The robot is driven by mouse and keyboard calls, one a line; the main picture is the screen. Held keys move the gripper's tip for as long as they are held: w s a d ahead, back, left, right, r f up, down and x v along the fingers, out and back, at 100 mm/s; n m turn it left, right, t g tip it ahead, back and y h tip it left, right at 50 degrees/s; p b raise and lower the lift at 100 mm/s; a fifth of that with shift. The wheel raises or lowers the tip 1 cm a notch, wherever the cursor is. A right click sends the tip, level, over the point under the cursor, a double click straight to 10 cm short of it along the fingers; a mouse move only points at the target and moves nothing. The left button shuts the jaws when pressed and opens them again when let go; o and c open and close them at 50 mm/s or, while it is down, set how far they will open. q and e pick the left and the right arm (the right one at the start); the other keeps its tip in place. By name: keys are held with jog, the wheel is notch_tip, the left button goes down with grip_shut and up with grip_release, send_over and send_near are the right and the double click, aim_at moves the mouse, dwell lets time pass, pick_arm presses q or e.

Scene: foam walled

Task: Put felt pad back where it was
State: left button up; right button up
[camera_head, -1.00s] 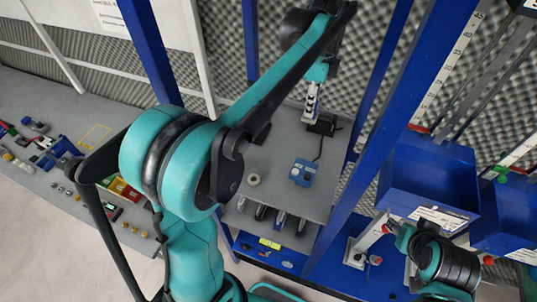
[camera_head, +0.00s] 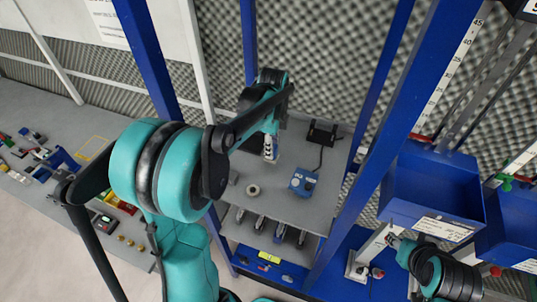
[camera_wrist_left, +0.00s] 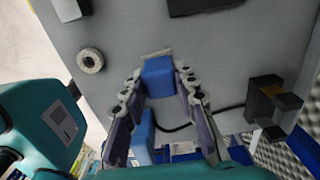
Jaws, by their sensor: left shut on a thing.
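My left gripper (camera_head: 270,150) hangs over the grey shelf board, left of the blue device with a cable. In the left wrist view its fingers (camera_wrist_left: 158,85) are shut on a blue block (camera_wrist_left: 158,77), which I take to be the felt pad. A thin pale strip shows at the block's far edge; I cannot tell whether it belongs to the block or lies on the board. In the head view the block is too small to make out. My right gripper (camera_head: 394,241) is small at the lower right; its fingers are unclear.
The grey board (camera_head: 325,207) bears a pale ring (camera_head: 253,190), the blue device (camera_head: 303,182) and a black box (camera_head: 322,133). Blue posts (camera_head: 373,115) frame it. Blue bins (camera_head: 430,190) hang right. Free board lies between ring and device.

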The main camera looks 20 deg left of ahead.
pick_arm(q)
jog(key=shift+s+a+f, duration=0.25)
jog(key=shift+a+f, duration=0.2)
notch_tip(320, 180, down, 4)
jog(key=shift+r+p, duration=0.1)
jog(key=shift+p, duration=0.25)
jog(key=o, duration=1)
jog(key=shift+r, duration=0.15)
